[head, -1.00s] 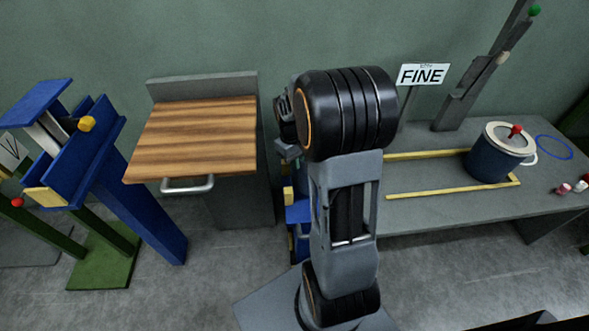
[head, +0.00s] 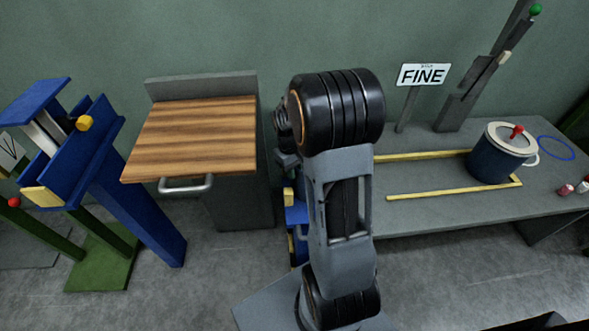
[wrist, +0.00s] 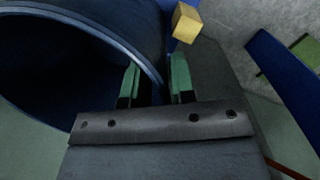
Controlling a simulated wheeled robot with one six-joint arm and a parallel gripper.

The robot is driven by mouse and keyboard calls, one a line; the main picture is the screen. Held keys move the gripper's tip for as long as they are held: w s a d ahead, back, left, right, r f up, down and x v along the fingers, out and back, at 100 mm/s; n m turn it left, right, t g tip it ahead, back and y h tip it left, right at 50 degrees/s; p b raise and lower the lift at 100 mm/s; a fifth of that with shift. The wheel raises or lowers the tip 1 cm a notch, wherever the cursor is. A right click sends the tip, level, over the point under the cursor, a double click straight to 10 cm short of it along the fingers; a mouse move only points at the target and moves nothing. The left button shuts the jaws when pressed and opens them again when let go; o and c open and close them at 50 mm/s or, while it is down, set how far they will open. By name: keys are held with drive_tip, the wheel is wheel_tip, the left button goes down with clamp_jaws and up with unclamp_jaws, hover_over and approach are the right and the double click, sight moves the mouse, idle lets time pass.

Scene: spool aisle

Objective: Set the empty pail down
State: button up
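The empty pail (wrist: 55,70) is dark blue and fills the upper left of the wrist view. Its open mouth and bare inside face the camera. My gripper (wrist: 156,82) has green finger pads on either side of the pail's rim, one inside and one outside, and is shut on the wall. The pail's base is out of sight. In the head view my arm hides both the gripper and the pail.
A wood-topped cabinet (head: 195,135) with bare top stands left of my arm. A blue stand (head: 140,215) with yellow parts is further left. On the grey bench (head: 440,212) at right are a yellow outline (head: 450,190), a lidded blue pot (head: 495,160) and a FINE sign (head: 424,75).

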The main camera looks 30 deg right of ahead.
drive_tip(key=shift+o, duration=0.3)
wheel_tip(320, 180, up, 12)
drive_tip(key=w+p, duration=0.1)
drive_tip(key=p, duration=0.2)
drive_tip(key=shift+w+a+r, duration=0.15)
drive_tip(key=shift+w+a, duration=0.05)
drive_tip(key=shift+a, duration=0.1)
idle(0.4)
